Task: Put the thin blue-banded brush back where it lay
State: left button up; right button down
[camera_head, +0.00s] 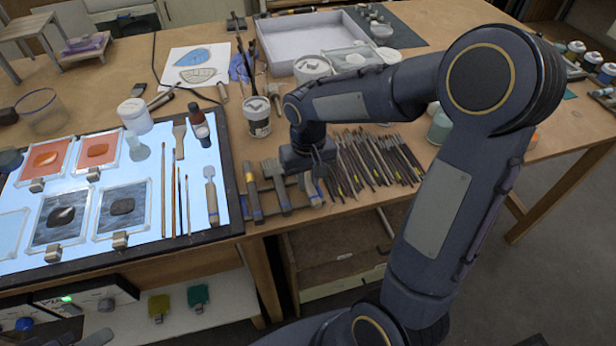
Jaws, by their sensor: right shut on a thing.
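My right gripper (318,168) points down at the left end of a row of thin brushes (380,160) on the wooden table, just behind the wide brushes. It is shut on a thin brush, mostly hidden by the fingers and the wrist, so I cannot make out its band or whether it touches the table.
Wide flat brushes (275,184) lie left of the row. A lit panel (150,245) carries glass panes and several thin tools. A white jar (257,117) stands behind the gripper, and a pale tray (300,35) lies at the back. The table's front edge is close.

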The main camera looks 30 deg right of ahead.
jog(key=shift+f, duration=0.1)
jog(key=c, duration=1.2)
grip_release()
